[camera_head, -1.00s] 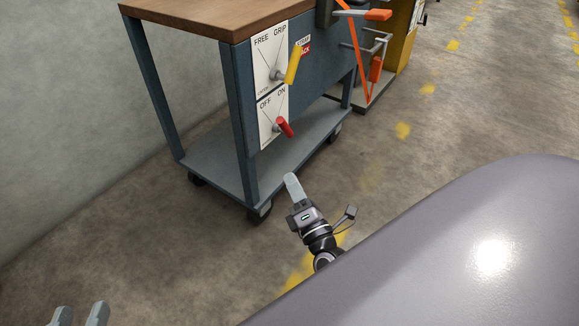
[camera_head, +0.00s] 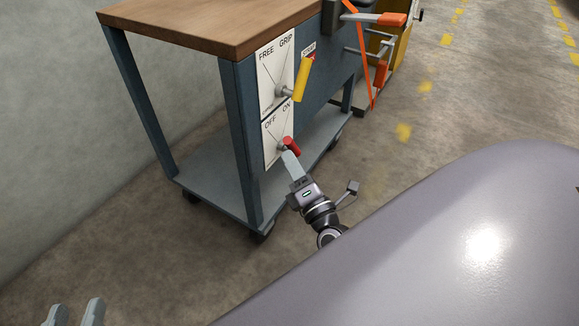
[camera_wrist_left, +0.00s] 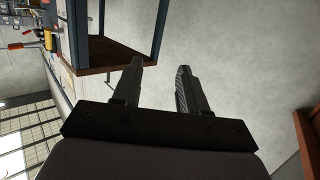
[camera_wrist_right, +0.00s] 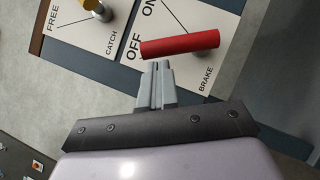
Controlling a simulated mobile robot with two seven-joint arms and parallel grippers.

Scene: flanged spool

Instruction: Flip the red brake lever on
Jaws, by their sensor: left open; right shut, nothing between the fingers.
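The red brake lever (camera_head: 292,147) sticks out from the lower white plate (camera_head: 272,150) marked OFF and ON on the cart's end. It fills the upper middle of the right wrist view (camera_wrist_right: 180,45), with one end beside the OFF label. My right gripper (camera_head: 289,158) is shut and empty, its tips just below the lever. In the right wrist view its fingertips (camera_wrist_right: 155,66) are close under the lever; I cannot tell whether they touch. My left gripper (camera_head: 74,312) is open and empty at the lower left, far from the lever; its fingers also show in the left wrist view (camera_wrist_left: 158,80).
A yellow lever (camera_head: 302,80) stands above on the FREE and GRIP plate (camera_head: 268,80). The wooden-topped blue cart (camera_head: 190,22) has a lower shelf (camera_head: 215,185). Orange-handled parts (camera_head: 390,20) stick out at its right. The floor right of the cart is open.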

